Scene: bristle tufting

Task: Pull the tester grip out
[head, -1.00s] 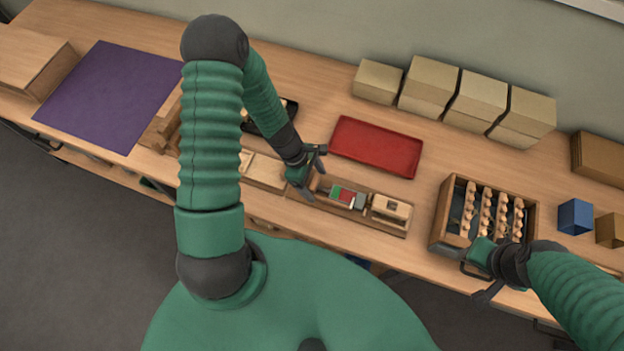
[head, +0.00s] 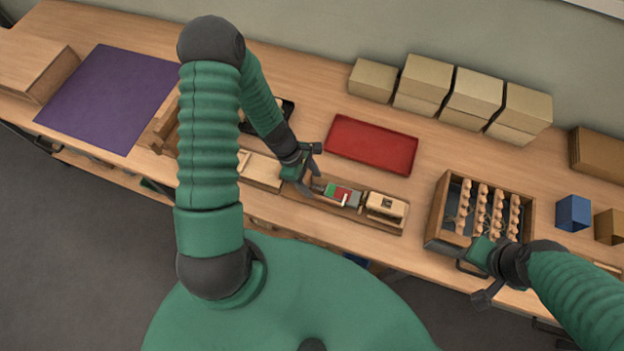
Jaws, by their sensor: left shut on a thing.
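The tester (head: 386,206) is a long wooden base with a pale block at its right end and a small red and green panel (head: 340,194) in its middle. My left gripper (head: 308,182) is at the tester's left end, shut on the tester grip, which is mostly hidden by the fingers. My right gripper (head: 481,275) is at the front edge of the wooden crate (head: 440,225) on the right. Its fingertips show poorly, so I cannot tell whether it is open or shut.
A red tray (head: 372,145) lies behind the tester. Several cardboard boxes (head: 425,82) stand along the wall. The crate holds rows of pale wooden pieces. A blue box (head: 573,213) stands to its right. A purple mat (head: 108,98) lies at the left.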

